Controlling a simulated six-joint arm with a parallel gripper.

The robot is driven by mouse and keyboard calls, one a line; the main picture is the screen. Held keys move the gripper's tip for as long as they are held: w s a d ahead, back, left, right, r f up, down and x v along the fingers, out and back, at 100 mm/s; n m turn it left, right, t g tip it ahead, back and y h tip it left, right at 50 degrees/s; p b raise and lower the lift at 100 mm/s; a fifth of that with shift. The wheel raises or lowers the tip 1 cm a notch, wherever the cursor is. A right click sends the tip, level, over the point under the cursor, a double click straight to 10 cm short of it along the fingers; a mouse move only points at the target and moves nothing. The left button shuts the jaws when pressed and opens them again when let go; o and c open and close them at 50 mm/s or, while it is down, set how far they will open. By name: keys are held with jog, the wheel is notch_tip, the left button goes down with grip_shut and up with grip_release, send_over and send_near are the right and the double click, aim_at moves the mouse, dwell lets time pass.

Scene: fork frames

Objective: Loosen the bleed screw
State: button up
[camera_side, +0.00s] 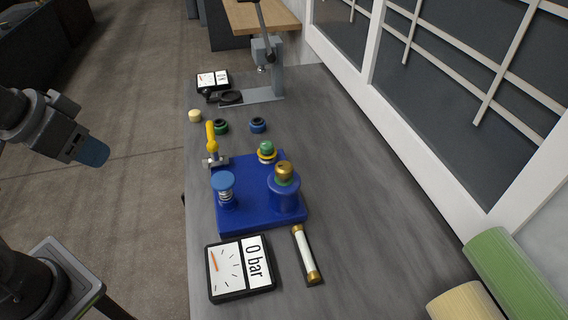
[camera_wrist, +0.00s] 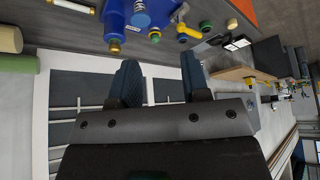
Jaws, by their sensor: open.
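A blue block (camera_side: 238,207) stands on the grey bench. It bears a brass-topped blue cylinder (camera_side: 284,193), a blue cap on a spring (camera_side: 223,183), a small green and yellow fitting (camera_side: 266,151) and a yellow-handled valve (camera_side: 211,137). I cannot tell which part is the bleed screw. The block also shows upside down at the top of the wrist view (camera_wrist: 115,22). My gripper (camera_side: 92,152) is left of the bench, well apart from the block. In the wrist view its jaws (camera_wrist: 160,82) are apart with nothing between them.
A gauge reading "0 bar" (camera_side: 239,268) and a white tube with brass ends (camera_side: 306,254) lie in front of the block. A grey press (camera_side: 275,75) stands farther back.

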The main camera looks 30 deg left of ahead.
jog(key=shift+o, duration=1.4)
jog(key=shift+w+d+r, duration=0.1)
jog(key=shift+w+r, duration=0.15)
jog(key=shift+o, duration=1.1)
jog(key=w+d+r+m+g, duration=0.1)
jog(key=w+d+r+m, duration=0.1)
jog(key=w+m, duration=0.2)
jog(key=shift+w+d+r+m, duration=0.2)
jog(key=shift+w+r+m, duration=0.15)
jog(key=shift+w, duration=0.75)
jog(key=m+g, duration=0.3)
jog(key=m, duration=1.2)
send_over(285, 166)
jog(key=s, duration=0.2)
notch_tip(285, 166, down, 8)
jog(key=shift+n, duration=0.25)
jog(key=f, duration=0.4)
jog(key=w+f, duration=0.1)
jog(key=f, duration=0.3)
jog(key=w+f, duration=0.1)
jog(key=f, duration=0.4)
jog(key=c, duration=0.9)
